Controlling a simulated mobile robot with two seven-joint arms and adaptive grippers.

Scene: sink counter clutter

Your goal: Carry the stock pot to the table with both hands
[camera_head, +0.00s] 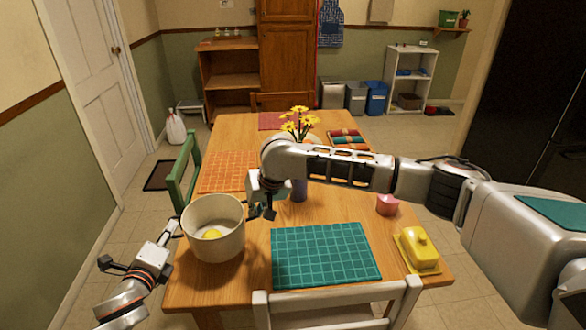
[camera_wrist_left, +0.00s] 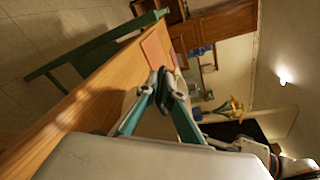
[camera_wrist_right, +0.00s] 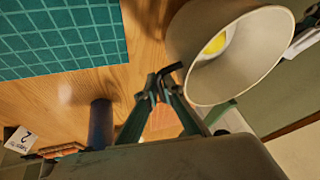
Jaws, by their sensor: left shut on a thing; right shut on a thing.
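The stock pot (camera_head: 216,245) is cream-white and open-topped, with a yellow thing inside. It is over the front left part of the wooden table (camera_head: 255,262); I cannot tell whether its base touches the top. My left gripper (camera_head: 174,228) is shut at the pot's left side. In the left wrist view its fingers (camera_wrist_left: 162,80) are together, and the pot is not clearly visible. My right gripper (camera_head: 262,208) is shut at the pot's right side. In the right wrist view its fingertips (camera_wrist_right: 163,85) close on a dark handle beside the pot's wall (camera_wrist_right: 185,60).
A teal placemat (camera_head: 322,255) lies right of the pot, with a yellow butter dish (camera_head: 418,250) and pink cup (camera_head: 387,205) beyond. A green chair (camera_head: 184,172) is at the left edge, a white chair (camera_head: 340,294) in front.

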